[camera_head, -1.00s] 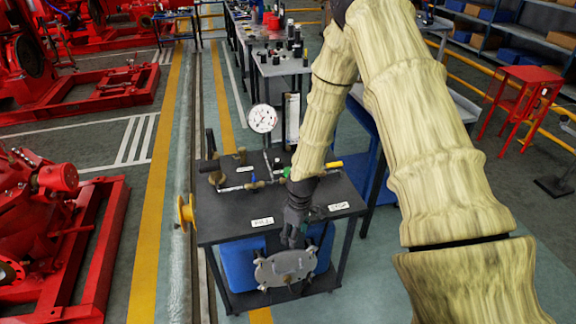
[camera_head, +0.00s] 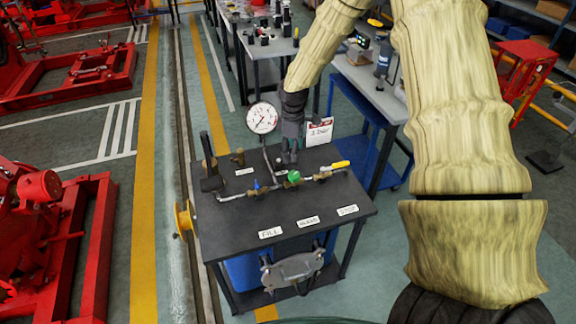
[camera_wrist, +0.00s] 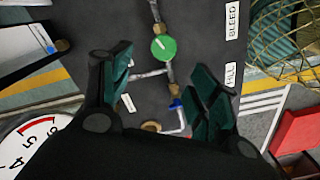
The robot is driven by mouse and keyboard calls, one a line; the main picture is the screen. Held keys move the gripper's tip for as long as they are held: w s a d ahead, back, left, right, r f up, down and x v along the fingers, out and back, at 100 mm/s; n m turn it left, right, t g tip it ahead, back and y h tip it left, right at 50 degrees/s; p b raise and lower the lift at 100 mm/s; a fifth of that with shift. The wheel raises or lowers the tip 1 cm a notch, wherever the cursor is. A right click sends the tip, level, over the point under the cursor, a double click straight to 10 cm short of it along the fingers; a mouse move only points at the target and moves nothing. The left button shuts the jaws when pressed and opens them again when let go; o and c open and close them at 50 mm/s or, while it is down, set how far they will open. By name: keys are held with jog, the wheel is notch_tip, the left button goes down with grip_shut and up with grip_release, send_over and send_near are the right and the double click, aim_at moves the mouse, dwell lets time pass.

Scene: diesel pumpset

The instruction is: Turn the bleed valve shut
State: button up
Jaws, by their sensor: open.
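The bleed valve has a round green knob (camera_head: 293,176) in the middle of the pipe run on the dark bench top (camera_head: 240,222), in line with the middle label. In the wrist view the green knob (camera_wrist: 163,47) shows beyond the fingertips, roughly between their lines. My gripper (camera_head: 287,160) points down just behind the pipe run in the head view. In the wrist view my gripper (camera_wrist: 166,78) has its two dark green finger pads wide apart with nothing between them. The knob appears apart from both fingers.
A blue-handled valve (camera_head: 257,187) and a yellow-handled valve (camera_head: 340,165) flank the knob. A black upright handle (camera_head: 208,152) rises at the left.

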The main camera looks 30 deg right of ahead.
jog(key=s, duration=0.1)
jog(key=p, duration=0.2)
send_over(293, 174)
notch_tip(293, 174, down, 5)
jog(key=shift+w+f, duration=0.1)
jog(key=shift+w, duration=0.05)
jog(key=shift+s+f, duration=0.25)
jog(key=shift+f, duration=0.4)
jog(key=shift+f+p, duration=0.75)
jog(key=shift+f, duration=0.95)
jog(key=shift+w+f, duration=0.1)
jog(key=c, duration=1)
